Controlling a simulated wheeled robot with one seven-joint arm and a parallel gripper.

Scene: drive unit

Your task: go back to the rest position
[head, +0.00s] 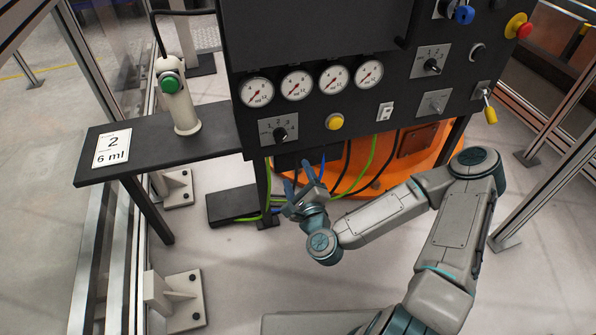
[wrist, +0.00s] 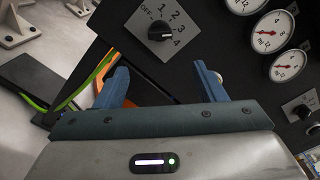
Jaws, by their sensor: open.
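My gripper (head: 301,183) is in front of and below the black control panel (head: 355,120) in the head view. Its two blue fingers are spread apart with nothing between them. The wrist view also shows my gripper (wrist: 165,85), open and empty, with the panel beyond its fingertips. A black rotary knob (wrist: 160,32) on a numbered plate sits beyond the gap between the fingers. The same knob (head: 280,133) shows in the head view, up and left of my gripper. I see no contact between the fingers and the panel.
A black side shelf (head: 160,149) at left holds a white post with a green button (head: 170,84) and a card (head: 111,149). Gauges, a yellow button (head: 335,122) and a red emergency stop (head: 518,26) are on the panel. Cables hang below it. The floor in front is clear.

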